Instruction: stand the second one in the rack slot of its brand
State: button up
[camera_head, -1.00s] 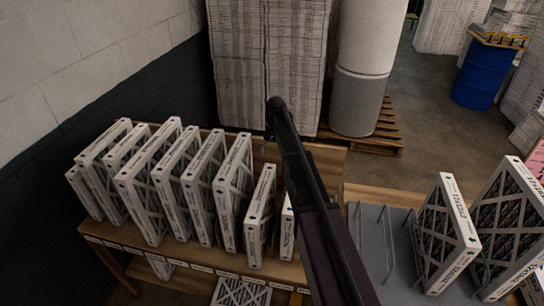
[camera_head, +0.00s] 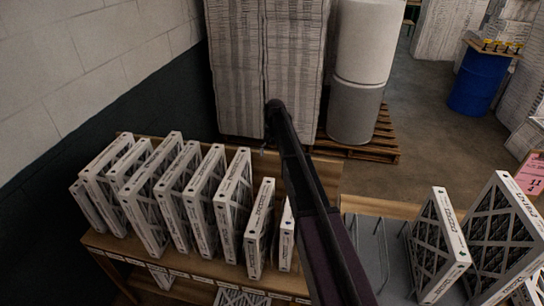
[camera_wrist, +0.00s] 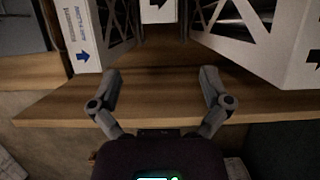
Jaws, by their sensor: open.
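Several white-framed boxed filters stand upright in a row on the wooden table on the left in the head view, among them a front short one (camera_head: 259,228) and a taller one (camera_head: 232,205). The rack (camera_head: 366,258) is a grey surface with wire dividers on the right. It holds a filter (camera_head: 437,250) and a larger one (camera_head: 500,235). My gripper (camera_wrist: 162,80) is open and empty in the wrist view. It faces the table edge, with a blue-arrow filter (camera_wrist: 85,32) at left and a larger filter (camera_wrist: 275,40) at right. Which one is second is unclear; brand prints are too small to read.
My arm crosses the middle of the head view and hides part of the table. Labels run along the table's front edge (camera_head: 190,275). A pink sign (camera_head: 530,175) stands behind the rack. A wooden pallet (camera_head: 365,148) and blue drum (camera_head: 475,85) are further back.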

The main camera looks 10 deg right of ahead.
dwell(0.4)
jog(key=s+f+n+t+h, duration=0.1)
jog(key=s+n+t, duration=0.3)
jog(key=s, duration=2.8)
jog(key=shift+d+f+n+h, duration=0.2)
jog(key=shift+n+h, duration=0.1)
jog(key=shift+h, duration=0.1)
notch_tip(320, 180, down, 5)
jog(key=b, duration=0.4)
jog(key=shift+a+r, duration=0.1)
jog(key=shift+r, duration=0.1)
